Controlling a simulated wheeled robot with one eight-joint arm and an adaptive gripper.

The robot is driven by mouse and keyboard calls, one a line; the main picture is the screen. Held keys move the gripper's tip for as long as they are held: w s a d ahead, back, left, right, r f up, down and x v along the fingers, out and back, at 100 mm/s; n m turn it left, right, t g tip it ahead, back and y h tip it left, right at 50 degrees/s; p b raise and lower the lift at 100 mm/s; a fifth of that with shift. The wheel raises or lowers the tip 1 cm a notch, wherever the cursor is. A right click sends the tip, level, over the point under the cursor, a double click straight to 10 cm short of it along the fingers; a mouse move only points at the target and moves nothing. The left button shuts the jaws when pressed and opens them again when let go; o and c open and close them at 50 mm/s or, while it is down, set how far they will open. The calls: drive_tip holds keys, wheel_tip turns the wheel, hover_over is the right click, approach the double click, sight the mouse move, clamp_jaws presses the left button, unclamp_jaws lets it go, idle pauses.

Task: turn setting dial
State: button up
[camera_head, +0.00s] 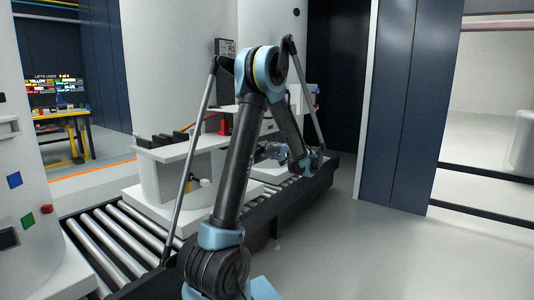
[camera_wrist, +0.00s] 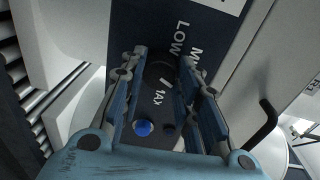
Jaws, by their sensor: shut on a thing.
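The setting dial (camera_wrist: 160,72) is a dark round knob with a white pointer line, on a dark panel (camera_wrist: 130,20) in the wrist view. White lettering near it reads "LOW" and, partly covered, "M" and "AX". My gripper (camera_wrist: 167,60) has its two blue and grey fingers on either side of the dial and is shut on it. Part of the dial's edge is hidden by the fingers. In the head view my gripper (camera_head: 270,152) is at the far side of the conveyor, and the dial cannot be made out there.
A blue button (camera_wrist: 143,128) and a small dark knob lie below the dial between my fingers. A black bent handle (camera_wrist: 262,125) stands to the right. In the head view, a roller conveyor (camera_head: 105,240) carries a white stand (camera_head: 180,155). Open floor lies at the right.

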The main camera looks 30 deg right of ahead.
drive_tip(key=shift+d, duration=0.15)
drive_tip(key=o, duration=1.1)
drive_tip(key=shift+f, duration=0.1)
drive_tip(key=shift+c, duration=0.2)
drive_tip(key=v, duration=1.2)
